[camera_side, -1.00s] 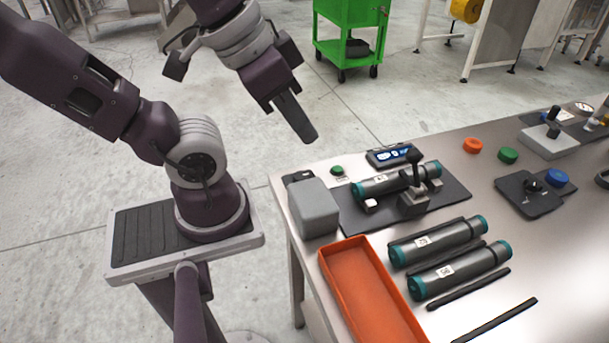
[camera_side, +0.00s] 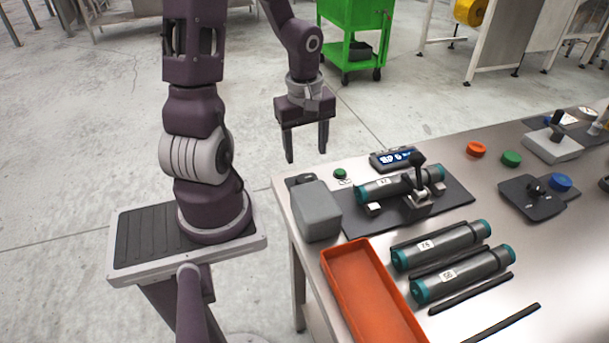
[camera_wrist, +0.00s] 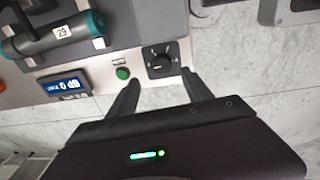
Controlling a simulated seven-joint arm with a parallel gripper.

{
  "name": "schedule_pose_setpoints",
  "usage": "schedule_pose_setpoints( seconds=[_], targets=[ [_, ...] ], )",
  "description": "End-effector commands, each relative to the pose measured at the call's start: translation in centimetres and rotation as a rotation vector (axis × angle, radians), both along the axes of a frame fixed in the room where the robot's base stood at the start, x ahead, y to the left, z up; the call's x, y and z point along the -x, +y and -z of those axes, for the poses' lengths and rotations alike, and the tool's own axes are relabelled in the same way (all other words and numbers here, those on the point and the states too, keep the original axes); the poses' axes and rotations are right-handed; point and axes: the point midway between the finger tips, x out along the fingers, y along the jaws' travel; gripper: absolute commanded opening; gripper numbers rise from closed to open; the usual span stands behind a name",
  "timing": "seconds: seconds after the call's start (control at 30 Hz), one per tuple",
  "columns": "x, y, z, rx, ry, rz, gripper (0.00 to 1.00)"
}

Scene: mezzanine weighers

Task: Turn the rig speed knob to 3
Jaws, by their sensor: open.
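A round black knob on a square dark dial plate (camera_wrist: 160,62) with pale scale marks sits at the table edge in the wrist view, just beyond and between my fingertips. Its pointer setting is too small to read. In the side view only a dark part of the plate (camera_side: 303,179) shows behind the grey box. My gripper (camera_side: 307,156) is open and empty, fingers pointing down, above and behind the table's far left corner. In the wrist view my gripper's two fingers (camera_wrist: 160,79) reach toward the dial without visibly touching it.
A green button (camera_wrist: 123,73) and a lit display (camera_side: 397,158) are beside the dial. A grey box (camera_side: 316,210) stands close to it. A clamped cylinder (camera_side: 372,191), an orange tray (camera_side: 333,262) and loose cylinders lie nearer. Another black control (camera_side: 533,196) is farther right.

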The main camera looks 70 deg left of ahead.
Motion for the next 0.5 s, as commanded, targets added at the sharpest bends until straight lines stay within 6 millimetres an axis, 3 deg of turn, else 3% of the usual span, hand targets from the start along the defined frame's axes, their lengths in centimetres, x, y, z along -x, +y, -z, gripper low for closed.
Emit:
schedule_pose_setpoints(
  seconds=[0.13, 0.27, 0.5],
  targets=[
    [0.3, 0.7, 2.0, 0.065, -0.008, -0.151, 0.59],
    [0.3, 0.7, 3.4, 0.068, -0.007, -0.158, 0.59],
    [0.0, 0.7, 7.6, 0.067, -0.007, -0.154, 0.59]
  ],
)
